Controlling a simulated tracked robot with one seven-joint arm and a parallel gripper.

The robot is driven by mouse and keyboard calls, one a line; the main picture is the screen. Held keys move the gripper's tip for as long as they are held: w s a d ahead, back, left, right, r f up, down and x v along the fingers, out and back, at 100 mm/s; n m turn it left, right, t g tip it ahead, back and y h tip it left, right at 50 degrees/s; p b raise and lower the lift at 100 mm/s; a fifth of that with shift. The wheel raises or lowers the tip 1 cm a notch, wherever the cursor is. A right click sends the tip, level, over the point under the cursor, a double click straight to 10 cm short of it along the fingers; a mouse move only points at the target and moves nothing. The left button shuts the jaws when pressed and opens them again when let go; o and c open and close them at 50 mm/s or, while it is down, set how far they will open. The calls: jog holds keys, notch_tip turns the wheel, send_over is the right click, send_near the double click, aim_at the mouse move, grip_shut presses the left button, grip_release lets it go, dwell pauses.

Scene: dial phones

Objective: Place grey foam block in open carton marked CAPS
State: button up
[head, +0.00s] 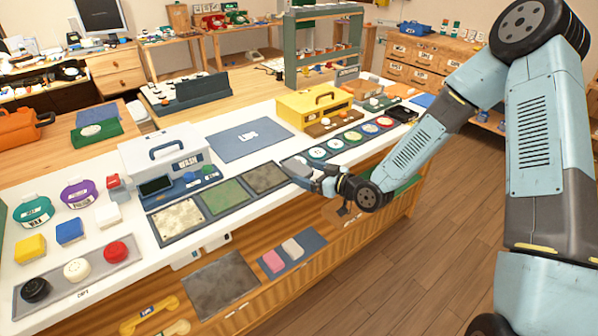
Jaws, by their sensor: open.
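My gripper (296,168) is open over the front part of the white counter, beside the right end of a row of textured pads. No object shows between its fingers. A pale grey block (293,249) lies beside a pink block on a blue mat, below the counter's front edge. A whitish block (108,216) sits on the counter at the left; I cannot tell which of these is the grey foam block. A grey tray (128,270) at the front left holds black, white and red round caps. Its small label may read CAPS. I cannot make out a clearly marked open carton.
A yellow toolbox (313,106), a white case (165,160) and a row of coloured discs (351,136) stand on the counter. Yellow and blue blocks (70,231) are at the left. A blue-grey mat (248,138) behind the pads is clear. Wooden floor is free at right.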

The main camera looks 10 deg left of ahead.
aim_at(301, 169)
jog(key=shift+x, duration=2.95)
jog(key=shift+w+r, duration=0.1)
jog(key=shift+w, duration=0.1)
jog(key=shift+c, duration=0.2)
jog(key=c, duration=1.1)
jog(key=shift+r, duration=0.1)
